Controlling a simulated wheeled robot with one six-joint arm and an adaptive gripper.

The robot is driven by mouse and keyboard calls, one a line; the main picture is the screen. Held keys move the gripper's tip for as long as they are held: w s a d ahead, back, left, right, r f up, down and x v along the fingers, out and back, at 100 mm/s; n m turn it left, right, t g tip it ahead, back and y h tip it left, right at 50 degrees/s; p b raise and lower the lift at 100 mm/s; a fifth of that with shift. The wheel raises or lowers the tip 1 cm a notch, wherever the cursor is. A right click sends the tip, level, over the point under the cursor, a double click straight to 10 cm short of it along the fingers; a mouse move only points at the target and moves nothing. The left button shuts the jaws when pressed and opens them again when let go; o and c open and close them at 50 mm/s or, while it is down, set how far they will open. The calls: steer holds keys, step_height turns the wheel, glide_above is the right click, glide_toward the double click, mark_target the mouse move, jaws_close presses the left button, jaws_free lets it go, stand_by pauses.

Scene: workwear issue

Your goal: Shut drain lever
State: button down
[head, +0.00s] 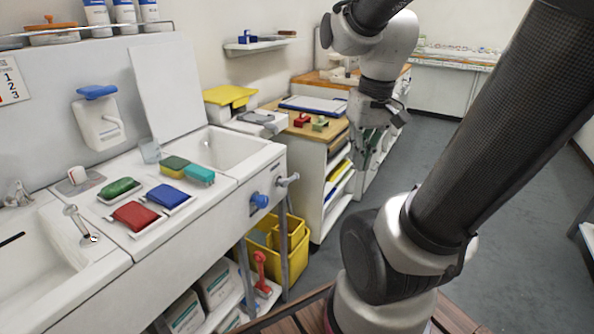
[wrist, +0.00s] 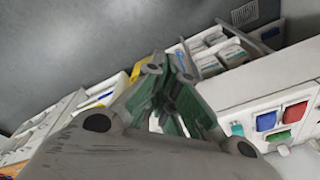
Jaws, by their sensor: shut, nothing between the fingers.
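A red lever-like handle (head: 260,268) stands upright under the sink unit, beside the lower shelf; I cannot tell for sure that it is the drain lever. A blue round knob (head: 259,201) and a short grey handle (head: 288,180) sit on the sink unit's front right corner. A metal lever-like fitting (head: 80,224) is at the left basin's edge. My gripper (head: 366,150) hangs pointing down beside the wooden-topped cabinet, right of and apart from all of these. It is shut and empty; its fingers also show in the wrist view (wrist: 172,105).
The sink unit (head: 200,215) carries red, blue, green and teal brushes or sponges. A yellow bin (head: 290,235) stands below its right end. A wooden-topped cabinet (head: 325,145) is behind. Grey floor (head: 440,130) to the right is open.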

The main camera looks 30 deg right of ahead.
steer(key=w+d+f+m+t+y, duration=0.1)
steer(key=w+d+f+y, duration=0.3)
steer(key=w+f, duration=0.45)
steer(key=w+d+f+t+y, duration=0.25)
steer(key=w+d+f, duration=0.25)
steer(key=w+f, duration=0.35)
steer(key=w+d+r+n+t, duration=0.1)
steer(key=w+n+t, duration=0.1)
steer(key=w+n, duration=0.2)
steer(key=w+d+r+n+t, duration=0.2)
steer(key=w+n, duration=0.2)
steer(key=w, duration=0.4)
steer(key=shift+n, duration=0.4)
steer(key=shift+w+a, duration=0.1)
steer(key=shift+w, duration=0.05)
